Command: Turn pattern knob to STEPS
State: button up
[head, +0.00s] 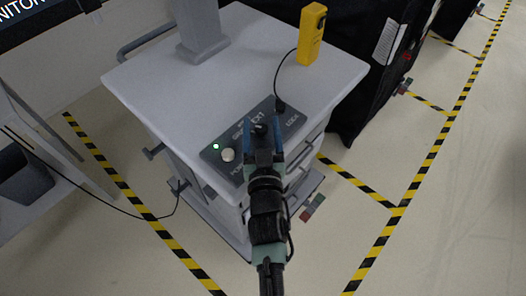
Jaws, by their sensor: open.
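A dark control panel (207,156) lies on the front part of a white cart top (235,85). A round silver knob (228,154) sits at its left, beside a lit green lamp (215,146). Small white lettering runs along the panel, but I cannot read STEPS or tell which way any pointer faces. My gripper (262,128) is over the middle of the panel, to the right of the silver knob. Its jaws are open, and it hides the panel's middle. I cannot tell whether it touches anything or whether another knob is under it.
A yellow handheld device (311,34) stands at the back right of the cart, with a black cable running to the panel. A grey post (203,35) rises at the back left. A black covered cart (365,85) stands close at right. Striped floor tape (402,210) borders clear floor.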

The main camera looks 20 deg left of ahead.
jog(key=shift+s+d, duration=0.4)
jog(key=b+v, duration=0.2)
jog(key=v, duration=0.9)
jog(key=shift+s, duration=0.35)
